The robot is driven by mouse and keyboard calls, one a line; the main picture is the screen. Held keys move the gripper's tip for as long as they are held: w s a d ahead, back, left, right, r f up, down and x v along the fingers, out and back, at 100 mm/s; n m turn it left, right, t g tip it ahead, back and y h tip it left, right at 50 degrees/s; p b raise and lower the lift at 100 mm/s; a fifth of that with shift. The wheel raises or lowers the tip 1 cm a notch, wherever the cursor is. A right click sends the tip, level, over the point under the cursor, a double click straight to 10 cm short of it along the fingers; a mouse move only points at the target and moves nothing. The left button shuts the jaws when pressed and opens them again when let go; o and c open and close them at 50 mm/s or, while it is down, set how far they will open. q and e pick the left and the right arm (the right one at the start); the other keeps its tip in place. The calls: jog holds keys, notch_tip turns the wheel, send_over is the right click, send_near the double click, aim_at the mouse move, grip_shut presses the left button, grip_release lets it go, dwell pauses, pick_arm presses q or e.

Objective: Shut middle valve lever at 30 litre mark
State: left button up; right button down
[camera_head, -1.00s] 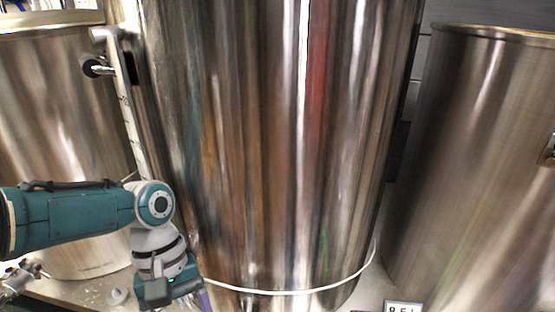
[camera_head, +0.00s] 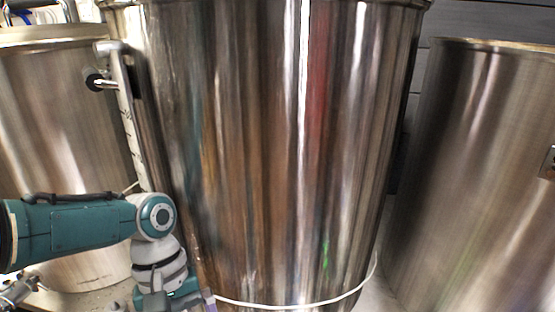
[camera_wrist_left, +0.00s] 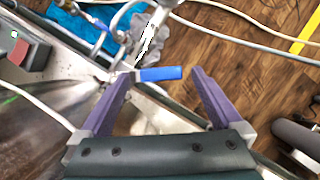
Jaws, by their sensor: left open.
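The middle steel tank (camera_head: 270,150) fills the centre of the head view. A sight gauge (camera_head: 128,125) with dark marks runs down its left side; I cannot read the marks or a liquid level. The wrist view shows a valve lever with a blue handle (camera_wrist_left: 161,74). My left gripper (camera_wrist_left: 162,76) is open, with the blue handle lying across between its purple fingertips. The left tip is close to the handle's metal end; I cannot tell if they touch. The right tip is apart from the handle. In the head view this gripper is mostly cut off at the bottom edge.
Other steel tanks stand at left (camera_head: 60,140) and right (camera_head: 480,180). A white cable (camera_head: 300,305) curves around the middle tank's base. The wrist view shows metal fittings (camera_wrist_left: 135,32), a red-and-grey box (camera_wrist_left: 25,48), hoses and a wooden floor (camera_wrist_left: 215,50).

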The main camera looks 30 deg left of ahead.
pick_arm(q)
notch_tip(320, 180, up, 20)
jog(key=p, duration=1.1)
